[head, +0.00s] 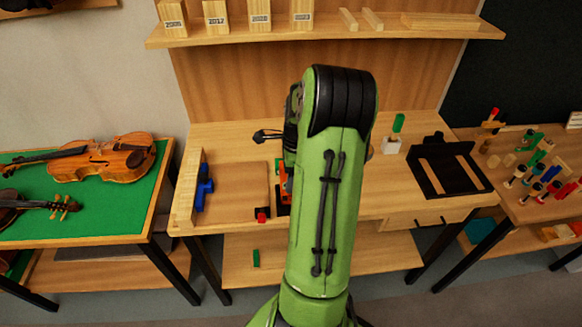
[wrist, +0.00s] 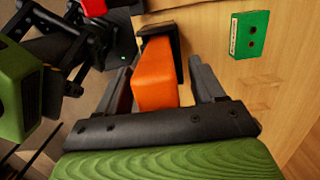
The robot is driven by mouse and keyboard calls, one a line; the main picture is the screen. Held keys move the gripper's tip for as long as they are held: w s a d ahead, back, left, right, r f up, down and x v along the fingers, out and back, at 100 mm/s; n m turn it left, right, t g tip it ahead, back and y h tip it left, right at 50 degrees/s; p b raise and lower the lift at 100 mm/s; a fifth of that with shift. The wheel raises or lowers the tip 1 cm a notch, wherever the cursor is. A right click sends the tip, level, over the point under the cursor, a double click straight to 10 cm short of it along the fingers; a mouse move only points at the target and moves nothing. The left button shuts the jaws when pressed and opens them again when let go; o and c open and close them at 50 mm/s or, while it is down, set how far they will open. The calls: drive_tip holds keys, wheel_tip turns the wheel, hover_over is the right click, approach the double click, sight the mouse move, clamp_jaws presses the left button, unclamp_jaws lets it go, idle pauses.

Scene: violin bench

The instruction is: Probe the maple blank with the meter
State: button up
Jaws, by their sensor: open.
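An orange block-shaped thing with a black end (wrist: 155,75), which looks like the meter, lies between the fingers of my gripper (wrist: 160,70) in the wrist view. The fingers are apart, one on each side of it, and I cannot tell whether they touch it. A flat light-brown board (head: 238,190) lies on the bench left of the arm. I cannot tell whether it is the maple blank.
A blue clamp-like thing (head: 204,188) stands at the bench's left. A black tray (head: 448,168) lies on the right. A green box with two dark spots (wrist: 249,35) lies on wood. Labelled wood blocks (head: 217,14) stand on the shelf above. Violins (head: 115,158) lie on the left table.

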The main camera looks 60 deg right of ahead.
wheel_tip(320, 180, up, 16)
drive_tip(key=s+d+p, duration=0.1)
drive_tip(key=p, duration=0.1)
drive_tip(key=shift+s+d+f+p, duration=0.15)
drive_tip(key=shift+s+f+p, duration=0.1)
drive_tip(key=shift+p, duration=0.15)
drive_tip(key=shift+w, duration=0.1)
